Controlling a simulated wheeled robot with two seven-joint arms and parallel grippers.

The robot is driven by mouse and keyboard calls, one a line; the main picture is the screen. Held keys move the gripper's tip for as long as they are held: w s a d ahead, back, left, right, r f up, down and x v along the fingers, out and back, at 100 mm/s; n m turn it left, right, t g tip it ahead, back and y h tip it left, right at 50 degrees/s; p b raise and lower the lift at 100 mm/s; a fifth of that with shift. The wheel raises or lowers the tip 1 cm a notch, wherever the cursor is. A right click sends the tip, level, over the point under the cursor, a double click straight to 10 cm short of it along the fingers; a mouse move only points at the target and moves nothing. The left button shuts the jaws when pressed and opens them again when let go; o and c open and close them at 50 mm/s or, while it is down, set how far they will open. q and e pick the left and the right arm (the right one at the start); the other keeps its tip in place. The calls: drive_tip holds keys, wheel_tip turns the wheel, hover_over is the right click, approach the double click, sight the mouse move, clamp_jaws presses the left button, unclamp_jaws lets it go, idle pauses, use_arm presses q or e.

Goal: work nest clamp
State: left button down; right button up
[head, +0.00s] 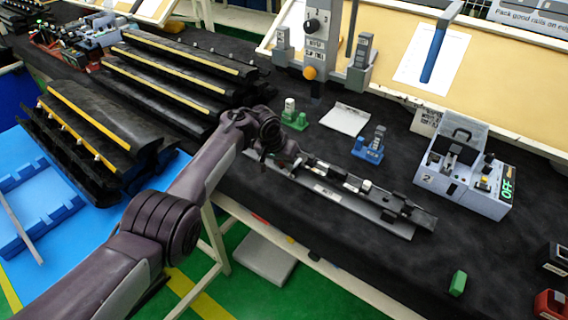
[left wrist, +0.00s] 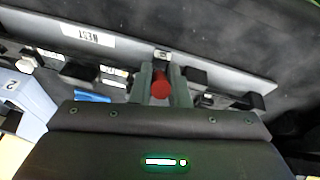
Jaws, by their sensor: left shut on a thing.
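The work nest is a long grey plate (head: 330,192) with dark blocks and a white label, lying along the front edge of the black bench. It also shows in the left wrist view (left wrist: 215,72), with its NEST label to the left. My left gripper (left wrist: 160,88) is over the nest, its two fingers on either side of a red knob (left wrist: 160,86), which looks like the clamp's handle end. The gripper is shut on it. In the head view the left gripper (head: 287,153) is at the nest's left end; the wrist hides the knob there. My right gripper is not in view.
Behind the nest stand a green holder (head: 294,119), a blue holder (head: 370,147) and a white card (head: 344,118). A grey box marked 2 (head: 466,172) is at right. Black racked rails (head: 165,85) fill the left.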

use_arm(q)
drive_tip(key=c, duration=1.4)
unclamp_jaws()
drive_tip(key=shift+f, duration=0.1)
drive_tip(key=shift+r, duration=0.45)
drive_tip(key=p+v, duration=0.1)
drive_tip(key=v, duration=0.6)
drive_tip(key=shift+f, duration=0.1)
